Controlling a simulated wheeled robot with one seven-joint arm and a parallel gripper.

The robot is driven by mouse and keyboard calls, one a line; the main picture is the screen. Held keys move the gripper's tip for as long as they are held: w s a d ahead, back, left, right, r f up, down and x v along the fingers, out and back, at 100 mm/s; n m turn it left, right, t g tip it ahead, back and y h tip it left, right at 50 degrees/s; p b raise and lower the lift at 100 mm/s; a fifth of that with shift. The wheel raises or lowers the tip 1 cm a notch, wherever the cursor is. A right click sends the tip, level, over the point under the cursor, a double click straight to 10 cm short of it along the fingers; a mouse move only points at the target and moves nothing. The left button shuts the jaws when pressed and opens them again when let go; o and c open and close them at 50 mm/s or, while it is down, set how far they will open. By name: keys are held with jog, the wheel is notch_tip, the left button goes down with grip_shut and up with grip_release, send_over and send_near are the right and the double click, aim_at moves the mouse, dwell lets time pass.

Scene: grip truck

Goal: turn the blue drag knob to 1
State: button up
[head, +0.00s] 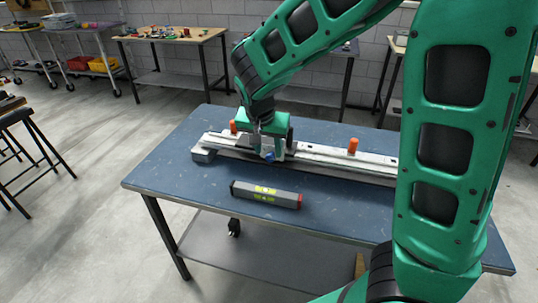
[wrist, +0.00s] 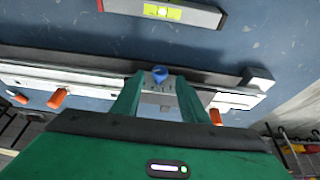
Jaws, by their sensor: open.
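The blue drag knob (head: 269,157) sticks out from the front of a grey carriage on a long metal rail (head: 325,156). In the wrist view the knob (wrist: 160,73) is at the middle, just beyond the grey carriage block (wrist: 158,100). My gripper (head: 268,150) is open over the carriage. In the wrist view its green fingers (wrist: 159,85) stand apart, one on each side of the carriage and knob. I cannot tell whether they touch the carriage. No markings for the knob's setting are readable, so its setting cannot be told.
Two orange knobs stand on the rail, one right (head: 353,145) and one left (head: 233,127) of my gripper. A grey spirit level (head: 250,189) lies in front of the rail on the blue table (head: 165,172). The table's left front is clear.

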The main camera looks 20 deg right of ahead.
aim_at(270, 156)
jog(key=shift+x, duration=2)
jog(key=shift+s, duration=0.1)
